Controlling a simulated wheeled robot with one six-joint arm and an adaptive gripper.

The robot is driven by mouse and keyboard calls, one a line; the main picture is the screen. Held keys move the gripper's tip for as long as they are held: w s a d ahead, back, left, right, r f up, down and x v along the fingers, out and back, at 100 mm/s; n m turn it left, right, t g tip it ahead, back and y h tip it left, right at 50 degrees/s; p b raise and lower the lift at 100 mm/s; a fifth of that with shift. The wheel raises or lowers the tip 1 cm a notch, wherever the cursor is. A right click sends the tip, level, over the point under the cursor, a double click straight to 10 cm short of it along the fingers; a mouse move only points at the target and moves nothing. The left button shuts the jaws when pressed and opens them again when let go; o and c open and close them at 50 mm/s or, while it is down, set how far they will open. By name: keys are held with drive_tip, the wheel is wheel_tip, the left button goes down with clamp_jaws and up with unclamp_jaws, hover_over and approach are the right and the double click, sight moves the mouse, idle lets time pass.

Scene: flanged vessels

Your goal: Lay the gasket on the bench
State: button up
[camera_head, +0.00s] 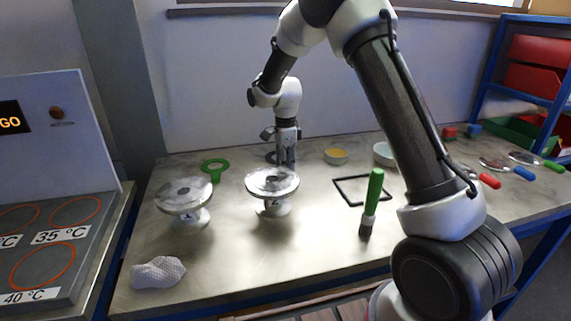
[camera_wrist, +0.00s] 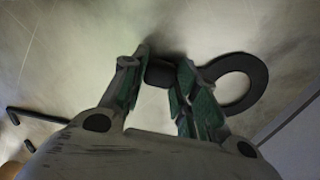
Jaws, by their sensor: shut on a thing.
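The gasket (camera_wrist: 262,82) is a flat black ring with a tab, seen to the right in the wrist view. My gripper (camera_wrist: 160,75) is shut on its tab, between the green-padded fingers. In the head view my gripper (camera_head: 286,162) points down behind the right flanged vessel, low at the bench (camera_head: 320,230). Part of the dark gasket (camera_head: 270,156) shows just left of the fingers there. The ring is close to the bench top; I cannot tell whether it touches. The fingers hide part of it.
Two flanged vessels, left (camera_head: 184,193) and right (camera_head: 272,182), stand in front. The bench front centre is clear.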

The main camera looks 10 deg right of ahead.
drive_tip(key=shift+f, duration=0.1)
drive_tip(key=o, duration=1)
wheel_tip(320, 180, up, 12)
drive_tip(key=f, duration=0.1)
drive_tip(key=s+d+r+n+t, duration=0.1)
drive_tip(key=s+d+r+n, duration=0.2)
drive_tip(key=s+d+r, duration=0.4)
drive_tip(key=s+d+r+n+t, duration=0.1)
drive_tip(key=s+d+r+n, duration=0.25)
drive_tip(key=s, duration=0.55)
drive_tip(key=s+d+r+n+t, duration=0.15)
drive_tip(key=s+r+n, duration=0.3)
drive_tip(key=s, duration=0.45)
drive_tip(key=s+d+f+n, duration=0.1)
drive_tip(key=s+n, duration=0.2)
drive_tip(key=s, duration=0.3)
drive_tip(key=s+d+f+n, duration=0.2)
drive_tip(key=s+n, duration=0.2)
drive_tip(key=s, duration=0.2)
drive_tip(key=shift+s+d+f+t, duration=0.2)
drive_tip(key=shift+d+t, duration=0.1)
drive_tip(key=shift+t, duration=0.15)
